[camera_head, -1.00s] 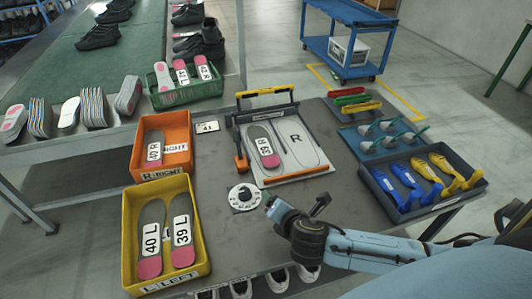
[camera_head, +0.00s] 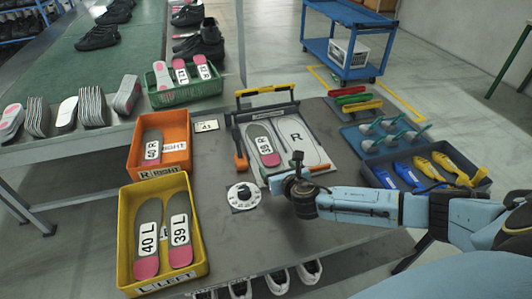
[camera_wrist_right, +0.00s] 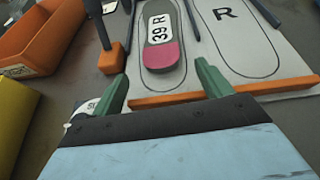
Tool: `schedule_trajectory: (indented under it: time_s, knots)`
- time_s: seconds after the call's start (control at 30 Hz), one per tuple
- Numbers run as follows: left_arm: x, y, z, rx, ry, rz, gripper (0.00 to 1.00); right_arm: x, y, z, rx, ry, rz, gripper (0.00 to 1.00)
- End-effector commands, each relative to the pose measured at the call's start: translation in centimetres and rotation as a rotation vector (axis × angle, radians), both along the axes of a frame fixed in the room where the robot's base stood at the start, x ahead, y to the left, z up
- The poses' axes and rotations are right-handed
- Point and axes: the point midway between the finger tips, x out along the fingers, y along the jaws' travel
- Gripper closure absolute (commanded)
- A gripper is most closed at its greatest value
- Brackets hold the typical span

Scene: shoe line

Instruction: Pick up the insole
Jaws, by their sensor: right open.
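An insole labelled 39 R (camera_head: 263,146), grey with a pink heel, lies in the left outline of the white fixture plate (camera_head: 322,162). The right outline, marked R, is bare. The insole also shows in the right wrist view (camera_wrist_right: 164,30). My right gripper (camera_head: 297,158) is at the plate's front edge, apart from the insole. Its two green fingers (camera_wrist_right: 166,84) are open and empty, on the near side of the pink heel. An insole 40 R (camera_head: 153,147) lies in the orange bin. Insoles 40 L (camera_head: 148,240) and 39 L (camera_head: 179,230) lie in the yellow bin. My left gripper is out of view.
The orange bin (camera_head: 146,174) and yellow bin (camera_head: 161,282) stand left of the fixture. A dial (camera_head: 242,196) lies in front of it. Right are a blue holder (camera_head: 352,145) and a dark tray (camera_head: 485,183) with blue and yellow tools. A green basket (camera_head: 185,92) stands behind left.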

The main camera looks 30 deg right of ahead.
Motion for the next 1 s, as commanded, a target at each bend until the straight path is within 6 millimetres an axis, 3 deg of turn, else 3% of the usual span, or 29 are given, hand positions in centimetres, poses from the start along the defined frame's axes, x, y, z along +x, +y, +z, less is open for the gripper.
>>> schedule_trajectory:
  time_s: [0.3,0.6,0.93,1.0]
  knots:
    - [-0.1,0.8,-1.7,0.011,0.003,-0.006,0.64,3.7,-0.9,-1.8,0.001,0.000,-0.001,0.22]
    - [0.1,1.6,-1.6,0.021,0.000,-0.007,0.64,4.0,-0.9,-1.8,0.001,0.001,0.000,0.24]
    - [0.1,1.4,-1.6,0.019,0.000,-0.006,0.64,4.0,-0.9,-1.8,0.001,0.001,-0.001,0.67]
    - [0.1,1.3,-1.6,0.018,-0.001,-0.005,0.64,4.0,-0.9,-1.8,0.001,0.000,-0.001,0.70]
